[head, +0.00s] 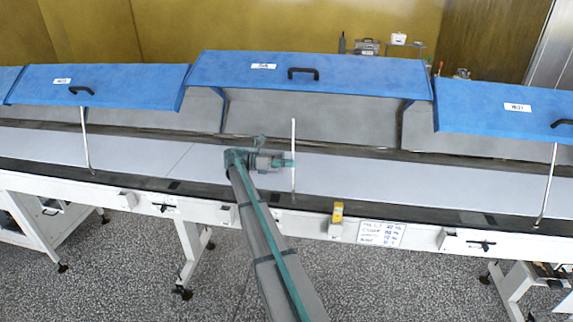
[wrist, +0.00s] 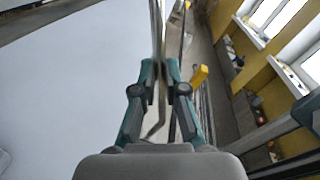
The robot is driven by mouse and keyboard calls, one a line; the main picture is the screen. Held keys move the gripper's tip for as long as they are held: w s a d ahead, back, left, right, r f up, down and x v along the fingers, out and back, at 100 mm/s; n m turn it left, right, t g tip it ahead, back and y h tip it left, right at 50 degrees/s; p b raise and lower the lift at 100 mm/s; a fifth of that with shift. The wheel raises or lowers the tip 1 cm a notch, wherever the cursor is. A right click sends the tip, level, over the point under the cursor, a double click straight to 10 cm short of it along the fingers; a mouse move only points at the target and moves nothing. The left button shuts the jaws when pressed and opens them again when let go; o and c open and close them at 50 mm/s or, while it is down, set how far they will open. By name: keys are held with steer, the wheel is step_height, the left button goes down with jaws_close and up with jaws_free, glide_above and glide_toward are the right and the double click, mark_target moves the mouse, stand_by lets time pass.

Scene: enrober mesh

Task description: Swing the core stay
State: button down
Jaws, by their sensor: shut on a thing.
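The core stay (head: 293,136) is a thin pale metal rod standing nearly upright at the front edge of the belt, below the middle blue hood (head: 345,72). Its top shows against the grey opening, with a gap in the picture below the hood's edge. My gripper (head: 290,162) comes from the left and is shut on the rod around mid-height. In the wrist view the rod (wrist: 157,25) runs between the two fingertips (wrist: 161,72), and a bent end shows below them. The middle hood is raised; its small label is too blurred to read surely.
Left (head: 90,82) and right (head: 490,108) blue hoods also stand raised, each with its own stay, left (head: 86,140) and right (head: 546,185). A yellow block (head: 338,211) and a written card (head: 381,233) sit on the front rail. The pale belt (head: 400,175) looks clear.

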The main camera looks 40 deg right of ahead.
steer(key=c, duration=1.2)
jaws_free()
steer(key=shift+a, duration=0.1)
steer(key=shift+w, duration=0.15)
steer(key=v, duration=0.7)
steer(key=shift+a, duration=0.2)
